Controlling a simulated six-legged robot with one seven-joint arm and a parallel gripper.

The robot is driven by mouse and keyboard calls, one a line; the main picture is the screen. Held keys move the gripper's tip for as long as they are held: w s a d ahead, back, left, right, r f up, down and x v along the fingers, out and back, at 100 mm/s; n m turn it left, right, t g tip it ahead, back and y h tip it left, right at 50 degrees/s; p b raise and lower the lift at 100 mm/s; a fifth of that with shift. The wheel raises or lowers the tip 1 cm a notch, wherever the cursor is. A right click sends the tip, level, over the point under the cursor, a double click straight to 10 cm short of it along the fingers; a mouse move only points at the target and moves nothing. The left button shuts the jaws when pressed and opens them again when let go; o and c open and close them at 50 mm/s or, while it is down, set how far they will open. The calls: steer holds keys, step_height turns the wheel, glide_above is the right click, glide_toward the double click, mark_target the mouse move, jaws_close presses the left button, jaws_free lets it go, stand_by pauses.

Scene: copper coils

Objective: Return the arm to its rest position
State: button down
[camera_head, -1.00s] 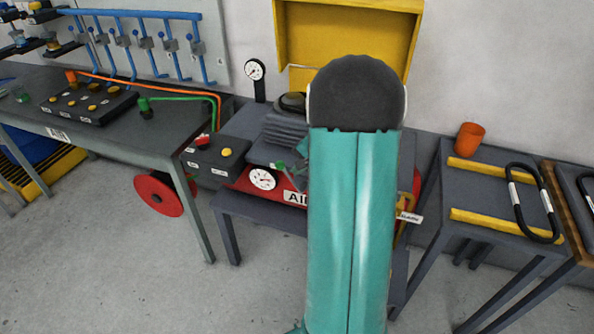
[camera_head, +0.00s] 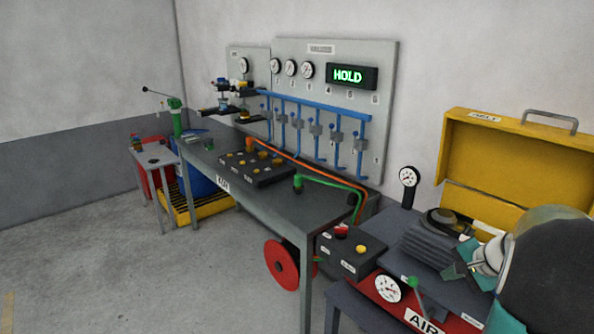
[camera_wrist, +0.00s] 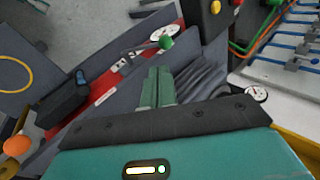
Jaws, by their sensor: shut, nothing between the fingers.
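My gripper shows in the wrist view (camera_wrist: 157,86) with its two green fingers together and nothing between them. In that view the fingers point over the red-fronted air unit, close to its dark finned block (camera_wrist: 205,85). In the head view my arm fills the lower right corner, its dark round joint and teal parts in front of the air unit (camera_head: 400,306). Part of the air unit is hidden behind the arm there.
A long dark bench (camera_head: 290,205) carries a black button box (camera_head: 255,168). A panel behind it reads HOLD (camera_head: 348,76). A red reel (camera_head: 281,263) hangs below the bench. A yellow case (camera_head: 520,165) stands open behind the air unit. Floor at left is clear.

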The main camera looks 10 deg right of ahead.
steer(key=s+a+r+n+g, duration=0.1)
steer(key=a+r+n, duration=0.25)
steer(key=a, duration=0.65)
steer(key=s+a+r+n+g, duration=0.1)
steer(key=s+a+r+n, duration=0.2)
steer(key=a, duration=0.8)
steer(key=s+a+r+n+h, duration=0.1)
steer(key=s+a+r+n, duration=0.1)
steer(key=s+a+n, duration=0.6)
steer(key=shift+s+a+r+t+h, duration=0.35)
steer(key=shift+s+a, duration=1.25)
steer(key=shift+a, duration=0.8)
